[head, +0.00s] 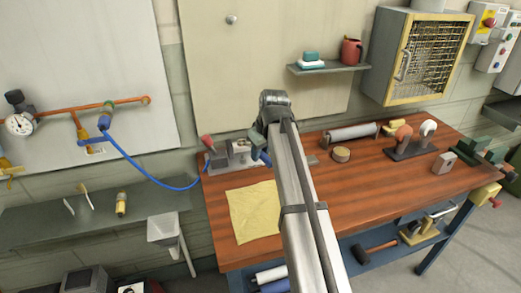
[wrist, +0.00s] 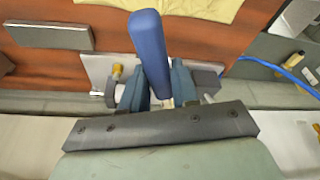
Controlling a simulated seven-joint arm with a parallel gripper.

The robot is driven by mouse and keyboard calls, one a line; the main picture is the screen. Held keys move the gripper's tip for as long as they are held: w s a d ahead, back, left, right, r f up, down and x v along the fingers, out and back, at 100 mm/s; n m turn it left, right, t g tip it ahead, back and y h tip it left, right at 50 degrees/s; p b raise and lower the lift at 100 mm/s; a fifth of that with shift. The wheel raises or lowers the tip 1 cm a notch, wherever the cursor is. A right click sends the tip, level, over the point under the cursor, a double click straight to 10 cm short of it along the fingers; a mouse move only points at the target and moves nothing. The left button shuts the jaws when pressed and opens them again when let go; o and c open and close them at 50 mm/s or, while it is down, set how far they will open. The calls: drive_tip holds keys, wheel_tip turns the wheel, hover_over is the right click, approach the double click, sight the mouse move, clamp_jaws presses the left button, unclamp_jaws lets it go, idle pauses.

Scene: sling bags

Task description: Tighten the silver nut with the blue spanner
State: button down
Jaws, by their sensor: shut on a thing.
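The blue spanner (wrist: 148,45) shows in the wrist view as a thick blue handle that rises between the two dark teal fingers of my gripper (wrist: 160,90). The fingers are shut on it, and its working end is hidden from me. In the head view my gripper (head: 262,150) is at the back left of the workbench, close beside a grey metal fixture (head: 218,160). The wrist view shows part of the fixture (wrist: 97,66) behind the fingers. I cannot pick out the silver nut for certain, nor tell whether the spanner touches it.
A yellow cloth (head: 254,212) lies on the wooden workbench (head: 380,190), in front of the fixture. A blue hose (head: 150,178) runs to the fixture from the left. A grey cylinder (head: 350,132) and a round tan piece (head: 341,154) lie to the right. The bench's front middle is clear.

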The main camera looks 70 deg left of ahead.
drive_tip(key=shift+f, duration=2.2)
drive_tip(key=shift+f, duration=1.75)
drive_tip(key=shift+s, duration=0.15)
drive_tip(key=shift+s+d+m, duration=0.2)
drive_tip(key=shift+s+m, duration=0.55)
drive_tip(key=shift+m, duration=0.15)
drive_tip(key=shift+s, duration=0.1)
drive_tip(key=shift+t, duration=0.3)
drive_tip(key=shift+s+d+m, duration=0.1)
drive_tip(key=shift+s+m, duration=0.8)
drive_tip(key=shift+m, duration=0.3)
drive_tip(key=shift+t, duration=0.3)
drive_tip(key=shift+s, duration=0.15)
